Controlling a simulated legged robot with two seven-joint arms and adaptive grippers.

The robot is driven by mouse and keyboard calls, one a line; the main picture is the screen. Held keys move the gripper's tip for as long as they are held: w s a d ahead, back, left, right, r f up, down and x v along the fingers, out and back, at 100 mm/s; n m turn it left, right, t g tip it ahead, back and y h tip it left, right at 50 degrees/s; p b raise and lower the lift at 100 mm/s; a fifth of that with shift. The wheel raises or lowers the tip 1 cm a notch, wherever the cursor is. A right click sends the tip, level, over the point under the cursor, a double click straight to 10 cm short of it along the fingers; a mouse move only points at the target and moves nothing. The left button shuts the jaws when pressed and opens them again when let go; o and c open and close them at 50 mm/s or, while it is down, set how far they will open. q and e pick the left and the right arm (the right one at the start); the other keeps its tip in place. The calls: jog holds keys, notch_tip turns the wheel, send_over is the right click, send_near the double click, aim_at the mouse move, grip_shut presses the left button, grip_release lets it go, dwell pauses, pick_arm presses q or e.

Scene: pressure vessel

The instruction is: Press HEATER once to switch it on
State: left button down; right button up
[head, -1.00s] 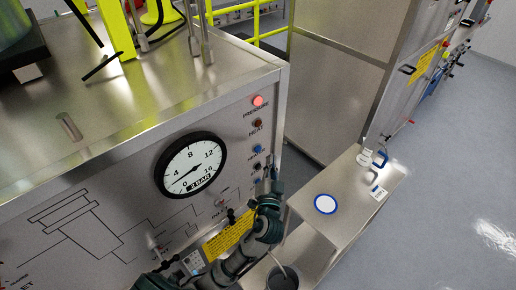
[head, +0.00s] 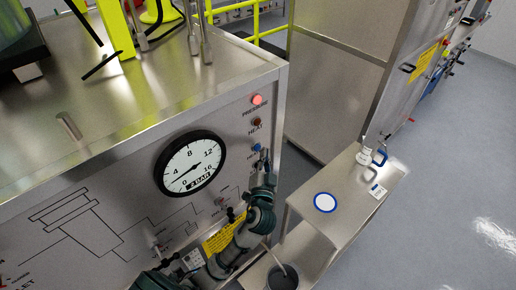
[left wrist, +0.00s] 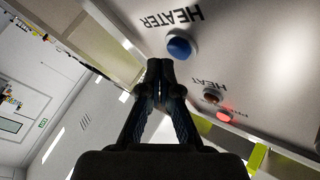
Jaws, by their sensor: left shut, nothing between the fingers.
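The HEATER button (left wrist: 181,46) is a round blue knob on the grey panel, next to its printed label, which appears upside down in the left wrist view. In the head view the blue button (head: 256,147) sits below the HEAT lamp (head: 257,122). My left gripper (head: 265,160) is shut and empty at the panel's right edge, just below the button. In the left wrist view its closed fingertips (left wrist: 160,70) are near the blue button and appear apart from it; the exact gap is unclear. The arm hides the lower part of the button column. My right gripper is not in view.
The PRESSURE lamp (head: 257,100) glows red above the HEAT lamp, which looks dark. A round gauge (head: 190,163) is left of the buttons. A steel side table (head: 350,205) with a blue-rimmed disc stands right of the panel, with a dark pot (head: 282,277) below.

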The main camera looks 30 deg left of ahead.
pick_arm(q)
jog(key=shift+d, duration=0.15)
dwell(0.4)
jog(key=shift+a+r, duration=0.1)
jog(key=shift+a, duration=0.4)
jog(key=shift+w+a, duration=0.2)
jog(key=shift+a, duration=0.2)
dwell(0.8)
jog(key=shift+d, duration=0.1)
jog(key=shift+s+d, duration=0.25)
jog(key=shift+d, duration=0.4)
jog(key=shift+d, duration=0.1)
